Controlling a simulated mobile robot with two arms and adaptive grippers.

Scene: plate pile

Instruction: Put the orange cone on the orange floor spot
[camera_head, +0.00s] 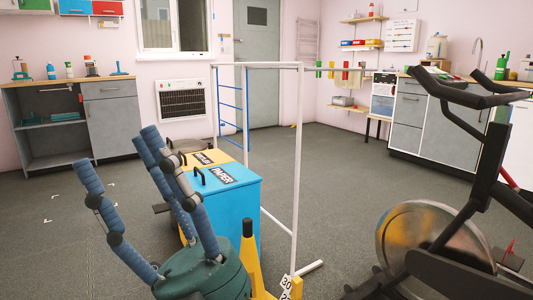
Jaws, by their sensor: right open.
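A yellow-orange cone (254,268) with a black tip stands at the bottom centre, upright, its lower left side overlapped by the green body of my right gripper. My right gripper (115,150) has blue segmented fingers spread apart, pointing up and left. It is open, with nothing seen between the fingers. Its fingers are left of the cone and away from it. I cannot tell whether its body touches the cone. My left gripper is not in view. I see no orange floor spot in this view.
A blue bin (235,200) labelled paper and a yellow bin (212,157) stand behind the cone. A white pole frame (298,170) rises just right of it. An exercise bike (435,245) fills the right. White corner marks (47,221) lie on clear floor at left.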

